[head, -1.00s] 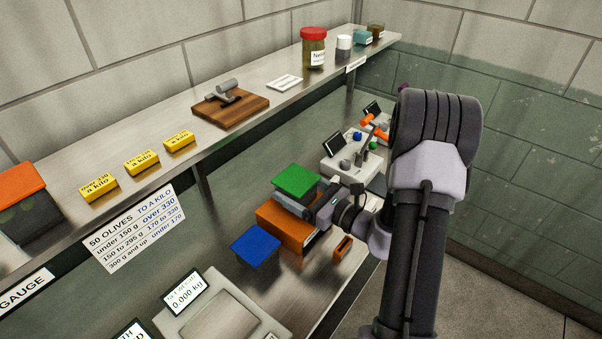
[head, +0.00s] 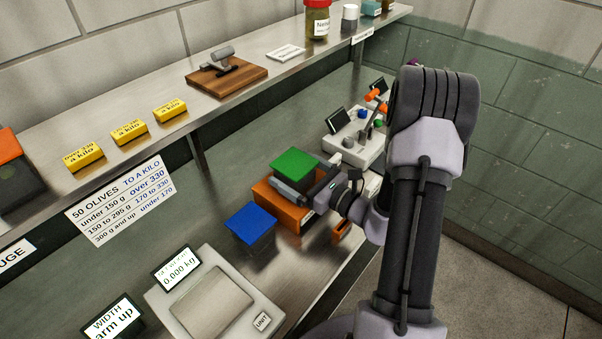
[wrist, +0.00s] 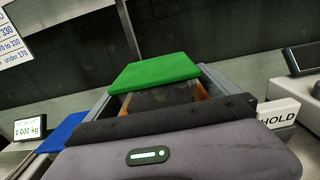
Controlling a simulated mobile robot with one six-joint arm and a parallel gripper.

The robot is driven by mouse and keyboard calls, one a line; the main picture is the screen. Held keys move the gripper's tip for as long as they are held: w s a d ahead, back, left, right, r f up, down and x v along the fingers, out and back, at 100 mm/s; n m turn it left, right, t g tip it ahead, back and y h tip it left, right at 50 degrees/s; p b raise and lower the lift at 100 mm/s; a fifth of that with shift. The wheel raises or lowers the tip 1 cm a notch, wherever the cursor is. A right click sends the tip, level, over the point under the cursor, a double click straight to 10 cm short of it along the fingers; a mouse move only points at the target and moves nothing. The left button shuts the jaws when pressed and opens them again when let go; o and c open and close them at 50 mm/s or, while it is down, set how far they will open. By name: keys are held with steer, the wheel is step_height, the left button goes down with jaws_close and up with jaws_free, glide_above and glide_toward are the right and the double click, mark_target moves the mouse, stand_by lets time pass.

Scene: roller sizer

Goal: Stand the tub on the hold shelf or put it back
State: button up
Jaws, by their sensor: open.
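The tub with a green lid (head: 295,163) is at the orange stand (head: 263,192) on the steel bench. Contact with the tub cannot be told. A HOLD label (wrist: 279,114) shows to the right in the wrist view. The tub's lower part is hidden by my gripper.
A blue-lidded item (head: 250,222) sits close by on the left. A scale (head: 211,300) reading 0.000 kg is nearer. A machine with a small screen (head: 352,140) stands beyond. The upper shelf holds yellow blocks (head: 129,131), a wooden board (head: 227,80) and a jar (head: 317,20).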

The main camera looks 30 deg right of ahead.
steer(key=p+v, duration=0.1)
steer(key=v, duration=1.1)
steer(key=shift+r, duration=0.15)
